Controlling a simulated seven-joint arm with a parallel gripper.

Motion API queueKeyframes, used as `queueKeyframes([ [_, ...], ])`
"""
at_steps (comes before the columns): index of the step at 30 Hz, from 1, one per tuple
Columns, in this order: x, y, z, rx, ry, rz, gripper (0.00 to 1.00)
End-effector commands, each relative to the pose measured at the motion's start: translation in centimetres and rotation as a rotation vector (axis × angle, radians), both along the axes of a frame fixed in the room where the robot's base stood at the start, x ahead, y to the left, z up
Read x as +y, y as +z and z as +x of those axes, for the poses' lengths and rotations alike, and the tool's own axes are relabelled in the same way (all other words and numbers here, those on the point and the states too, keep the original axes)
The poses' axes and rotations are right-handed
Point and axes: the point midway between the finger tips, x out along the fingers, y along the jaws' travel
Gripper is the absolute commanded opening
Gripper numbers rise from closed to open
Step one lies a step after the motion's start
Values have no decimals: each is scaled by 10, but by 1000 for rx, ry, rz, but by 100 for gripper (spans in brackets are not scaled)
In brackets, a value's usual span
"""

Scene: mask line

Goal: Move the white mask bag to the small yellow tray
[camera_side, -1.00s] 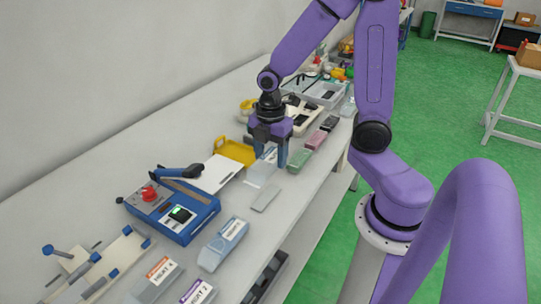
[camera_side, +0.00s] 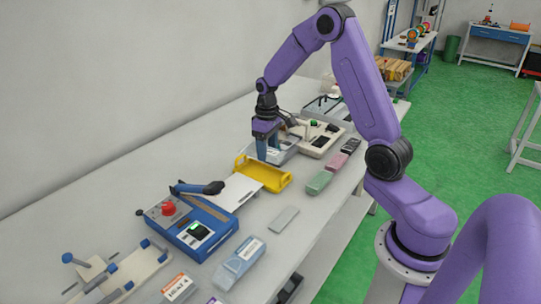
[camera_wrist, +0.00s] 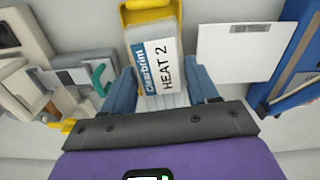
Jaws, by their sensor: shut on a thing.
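My gripper (camera_side: 262,150) is shut on the white mask bag (camera_wrist: 165,72). The bag carries a label reading "clearbrim HEAT 2" and sits between the two blue fingers in the wrist view. The small yellow tray (camera_side: 266,177) lies on the bench, just on the near side of my gripper in the side view. In the wrist view the tray (camera_wrist: 148,8) shows beyond the bag, which hides much of it. My fingers mostly hide the bag in the side view. I cannot tell whether the bag touches the tray.
A white board (camera_side: 236,192) and the blue sealing machine (camera_side: 190,225) stand on the near side of the tray. Green (camera_side: 319,181) and pink (camera_side: 337,161) packs lie to its right. A pale device (camera_side: 318,140) stands behind. A flat grey piece (camera_side: 284,219) lies near the bench edge.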

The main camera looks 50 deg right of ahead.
Motion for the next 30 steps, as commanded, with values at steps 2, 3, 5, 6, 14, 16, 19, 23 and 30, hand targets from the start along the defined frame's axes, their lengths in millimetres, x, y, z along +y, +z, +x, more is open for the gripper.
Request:
queueKeyframes([
  [2, -7, -3, 4, 1, -61, 0, 30],
  [3, -9, -4, 6, 1, -81, 0, 30],
  [5, -11, -5, 7, 1, -102, 0, 30],
  [6, -12, -6, 7, 1, -108, 0, 30],
  [14, -12, -21, 7, 2, -108, 1, 30],
  [16, -12, -26, 7, 2, -108, 1, 30],
  [19, -12, -34, 7, 2, -107, 1, 30],
  [23, -12, -44, 7, 2, -107, 0, 30],
  [30, -12, -61, 7, 2, -107, 1, 30],
])
